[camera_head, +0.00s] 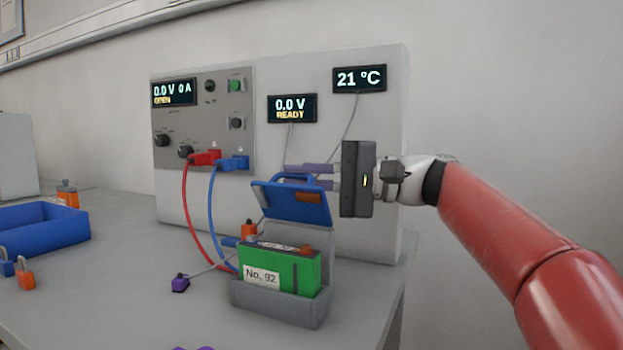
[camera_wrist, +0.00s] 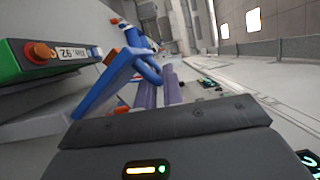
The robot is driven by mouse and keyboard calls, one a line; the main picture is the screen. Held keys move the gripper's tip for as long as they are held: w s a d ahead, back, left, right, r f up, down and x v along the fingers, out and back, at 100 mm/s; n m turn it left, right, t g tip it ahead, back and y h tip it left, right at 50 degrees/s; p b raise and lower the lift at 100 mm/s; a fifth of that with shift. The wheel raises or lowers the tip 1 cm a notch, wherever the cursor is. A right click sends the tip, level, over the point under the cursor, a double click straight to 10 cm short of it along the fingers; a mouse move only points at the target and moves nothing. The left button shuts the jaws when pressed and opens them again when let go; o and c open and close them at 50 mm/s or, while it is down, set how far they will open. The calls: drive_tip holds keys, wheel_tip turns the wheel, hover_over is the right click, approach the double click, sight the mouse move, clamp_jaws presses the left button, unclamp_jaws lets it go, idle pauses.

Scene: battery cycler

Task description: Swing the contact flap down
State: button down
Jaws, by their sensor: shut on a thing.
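The blue contact flap (camera_head: 280,201) stands raised at a tilt above the green battery labelled No. 92 (camera_head: 306,272). The battery sits in a grey cradle (camera_head: 265,302). An orange-brown block (camera_head: 308,198) shows on the flap's face. My gripper (camera_head: 290,174) reaches in from the right, its two purple fingers shut on the flap's blue handle at the top edge. In the wrist view the flap (camera_wrist: 106,82) leans beside the fingers, and its handle (camera_wrist: 148,72) lies at their tips. The exact finger contact is partly hidden.
Red (camera_head: 188,215) and blue (camera_head: 212,205) cables hang from the cycler panel (camera_head: 215,130) behind the cradle. A purple-ended probe (camera_head: 180,284) lies on the bench to the left.

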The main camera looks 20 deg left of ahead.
sight(304, 192)
drive_tip(key=s+n, duration=0.1)
drive_tip(key=s+n+h+b, duration=0.1)
drive_tip(key=n, duration=0.1)
drive_tip(key=shift+s+a+f+t, duration=0.1)
drive_tip(key=shift+s+f+t, duration=0.05)
drive_tip(key=shift+f+t, duration=0.25)
drive_tip(key=s+n+b, duration=0.1)
drive_tip(key=s+f+n+h+b, duration=0.1)
drive_tip(key=n, duration=0.1)
drive_tip(key=shift+f+t, duration=0.1)
drive_tip(key=shift+t, duration=0.3)
drive_tip(key=shift+s+a+f+n+t+h+b, duration=0.1)
drive_tip(key=shift+s+f+n+t+h+b, duration=0.3)
drive_tip(key=shift+n+b, duration=0.5)
drive_tip(key=shift+s+a+f+n+t+h+b, duration=0.1)
drive_tip(key=shift+s+f+n+t+h+b, duration=0.1)
drive_tip(key=shift+s+f+n+t+b, duration=0.45)
drive_tip(key=shift+w+r+n, duration=0.1)
drive_tip(key=shift+w+n, duration=0.15)
drive_tip(key=shift+n, duration=0.1)
drive_tip(key=c, duration=1.8)
unclamp_jaws()
drive_tip(key=shift+d+r, duration=0.1)
drive_tip(key=shift+d, duration=0.05)
drive_tip(key=v, duration=0.7)
drive_tip(key=shift+d, duration=0.3)
drive_tip(key=shift+w, duration=0.1)
